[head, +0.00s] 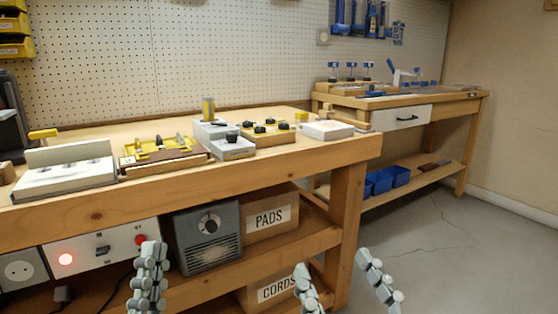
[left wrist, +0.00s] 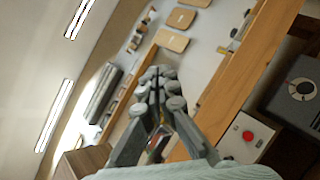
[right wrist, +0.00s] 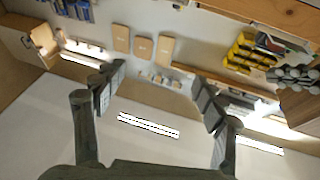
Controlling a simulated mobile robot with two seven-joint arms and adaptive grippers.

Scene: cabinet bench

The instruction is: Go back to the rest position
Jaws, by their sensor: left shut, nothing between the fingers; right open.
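My left gripper (head: 148,278) is at the lower left of the head view, in front of the bench's lower shelf. Its fingers are together and hold nothing; they also show closed in the left wrist view (left wrist: 158,85).
The wooden bench (head: 275,163) bears several fixtures, among them a white box (head: 65,178) and a yellow tray (head: 158,148). Below are a grey heater-like box (head: 208,255) and a PADS carton (head: 285,216). A second bench (head: 440,105) stands behind right. Open floor (head: 450,250) lies to the right.

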